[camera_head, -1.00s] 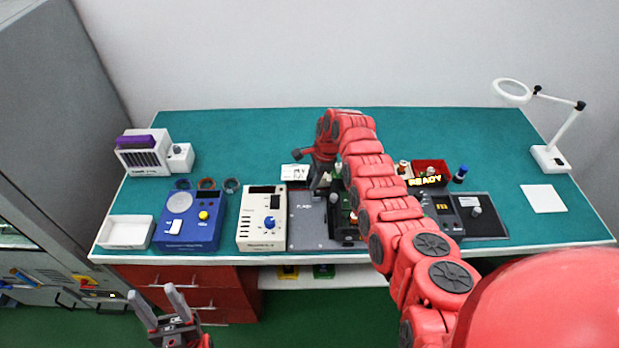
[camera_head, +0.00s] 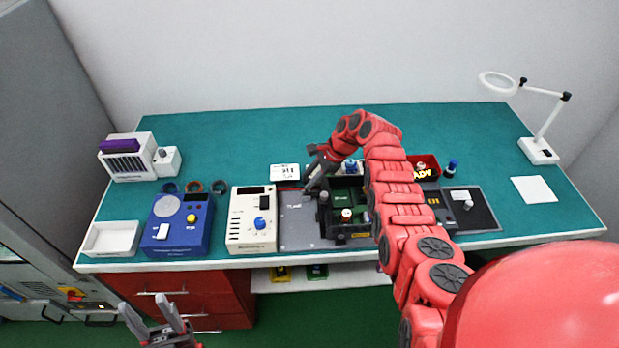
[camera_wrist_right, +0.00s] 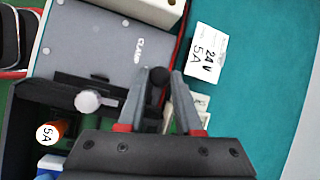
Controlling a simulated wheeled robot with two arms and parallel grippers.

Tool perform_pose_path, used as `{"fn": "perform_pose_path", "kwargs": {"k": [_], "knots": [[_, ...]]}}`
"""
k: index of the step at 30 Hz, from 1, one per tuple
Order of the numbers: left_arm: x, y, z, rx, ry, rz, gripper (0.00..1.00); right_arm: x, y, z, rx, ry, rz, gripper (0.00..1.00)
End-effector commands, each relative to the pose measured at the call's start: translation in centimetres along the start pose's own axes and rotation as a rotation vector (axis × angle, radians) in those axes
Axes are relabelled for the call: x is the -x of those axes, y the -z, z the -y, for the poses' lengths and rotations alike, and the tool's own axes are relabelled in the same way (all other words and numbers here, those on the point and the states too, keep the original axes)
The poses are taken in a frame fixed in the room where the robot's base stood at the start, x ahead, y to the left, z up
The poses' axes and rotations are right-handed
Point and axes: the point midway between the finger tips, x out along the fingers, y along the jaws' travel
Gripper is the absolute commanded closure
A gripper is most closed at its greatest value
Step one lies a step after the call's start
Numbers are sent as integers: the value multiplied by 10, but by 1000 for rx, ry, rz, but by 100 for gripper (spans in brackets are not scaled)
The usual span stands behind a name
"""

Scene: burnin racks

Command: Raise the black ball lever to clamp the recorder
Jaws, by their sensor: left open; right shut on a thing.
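The black ball (camera_wrist_right: 158,76) of the lever sits between the fingertips of my right gripper (camera_wrist_right: 164,78) in the right wrist view; the jaws are shut on it. In the head view my right gripper (camera_head: 312,182) reaches the back right edge of the grey plate marked CLAMP (camera_head: 300,228). The ball is too small and covered to make out there. The plate also shows in the right wrist view (camera_wrist_right: 105,38). Which object is the recorder I cannot tell. My left gripper (camera_head: 152,306) is open and empty, below the table's front edge.
A black-framed fixture (camera_head: 349,235) with a green board stands right of the plate. A cream device (camera_head: 240,230) and a blue device (camera_head: 180,240) stand left of it. A white 24V 5A card (camera_wrist_right: 206,54) lies behind.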

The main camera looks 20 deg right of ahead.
Motion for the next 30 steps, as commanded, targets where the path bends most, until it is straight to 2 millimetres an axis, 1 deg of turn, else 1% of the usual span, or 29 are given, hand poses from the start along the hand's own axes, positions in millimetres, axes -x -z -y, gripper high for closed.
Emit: {"fn": "perform_pose_path", "kwargs": {"k": [1,2,3,6,16,20,23,24,26,30], "knots": [[0,0,0,0,0,0,48,0,1,0,-1,-1,0,100],[0,0,0,0,0,0,48,0,1,0,-1,-1,-1,61],[0,0,0,0,0,0,48,0,1,0,-1,0,-1,54],[0,0,0,0,0,0,48,0,1,0,-1,0,-1,36],[1,0,0,0,0,0,48,1,1,0,0,1,-1,36],[5,-1,0,0,0,0,48,11,1,2,1,6,-2,36],[10,-2,0,0,0,0,48,24,2,1,1,7,-3,36],[12,-2,-1,0,0,0,48,32,3,1,2,8,-5,36],[20,-3,-1,0,0,0,48,47,4,2,1,10,-3,36],[32,-5,-2,0,0,0,48,87,4,1,1,7,-6,36]]}}
